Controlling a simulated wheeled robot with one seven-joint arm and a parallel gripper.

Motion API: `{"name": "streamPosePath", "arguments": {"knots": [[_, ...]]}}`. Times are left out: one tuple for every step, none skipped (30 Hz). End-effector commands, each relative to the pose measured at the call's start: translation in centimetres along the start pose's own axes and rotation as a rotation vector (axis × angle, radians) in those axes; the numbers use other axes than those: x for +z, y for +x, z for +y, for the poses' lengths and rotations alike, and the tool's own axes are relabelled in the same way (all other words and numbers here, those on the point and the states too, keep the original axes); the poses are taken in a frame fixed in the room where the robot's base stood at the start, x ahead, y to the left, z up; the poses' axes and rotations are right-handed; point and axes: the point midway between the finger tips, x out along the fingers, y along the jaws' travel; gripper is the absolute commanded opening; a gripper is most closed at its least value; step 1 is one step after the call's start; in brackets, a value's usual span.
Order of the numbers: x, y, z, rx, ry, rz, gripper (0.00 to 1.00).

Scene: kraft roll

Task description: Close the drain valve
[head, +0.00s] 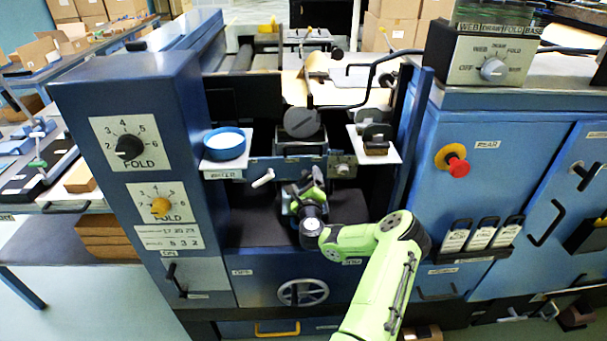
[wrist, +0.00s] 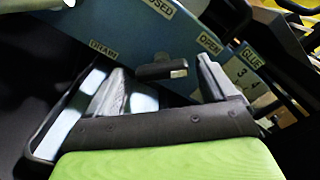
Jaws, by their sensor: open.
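The drain valve's dark handle (wrist: 160,70), with a pale end, shows in the wrist view in front of a blue plate (wrist: 130,35). The plate is lettered DRAIN, CLOSED and OPEN. The handle's pale end is on the OPEN side of the picture. My gripper (wrist: 161,64) is open, one finger to each side of the handle, with visible gaps; I cannot tell how far in depth the handle is. In the head view my gripper (head: 308,186) is at the blue crossbar (head: 285,168), and my arm hides the handle there.
A white lever (head: 262,178) is on the crossbar left of my gripper, and a silver knob (head: 343,170) is to its right. A blue cup (head: 225,143) stands on the left shelf. A handwheel (head: 302,292) is below. A red stop button (head: 457,166) is at right.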

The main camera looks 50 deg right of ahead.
Motion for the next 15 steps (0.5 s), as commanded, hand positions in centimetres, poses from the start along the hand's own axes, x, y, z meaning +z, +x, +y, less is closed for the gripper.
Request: {"name": "streamPosePath", "arguments": {"knots": [[-0.01, -0.02, -0.04, -0.001, 0.0, 0.0, 0.85], [0.0, -0.03, -0.05, -0.001, 0.0, 0.001, 0.85], [0.02, -0.02, -0.06, -0.001, 0.0, 0.0, 0.85], [0.03, -0.02, -0.06, -0.001, 0.0, 0.0, 0.85], [0.04, -0.02, -0.06, -0.001, 0.0, 0.0, 0.85], [0.04, -0.02, -0.06, -0.001, 0.0, 0.0, 0.85], [0.04, -0.02, -0.06, -0.001, 0.0, 0.0, 0.82], [0.04, -0.02, -0.06, -0.001, 0.0, 0.0, 0.77], [0.04, -0.02, -0.06, 0.0, -0.001, 0.0, 0.71], [0.04, -0.01, -0.05, 0.0, -0.001, 0.0, 0.67], [0.04, -0.01, -0.05, 0.0, -0.001, 0.0, 0.62], [0.04, -0.01, -0.05, 0.0, -0.001, 0.0, 0.56], [0.04, -0.02, -0.04, 0.0, -0.001, 0.0, 0.51], [0.04, -0.02, -0.04, 0.0, -0.001, 0.0, 0.47], [0.04, -0.02, -0.04, 0.0, -0.001, 0.0, 0.41]]}}
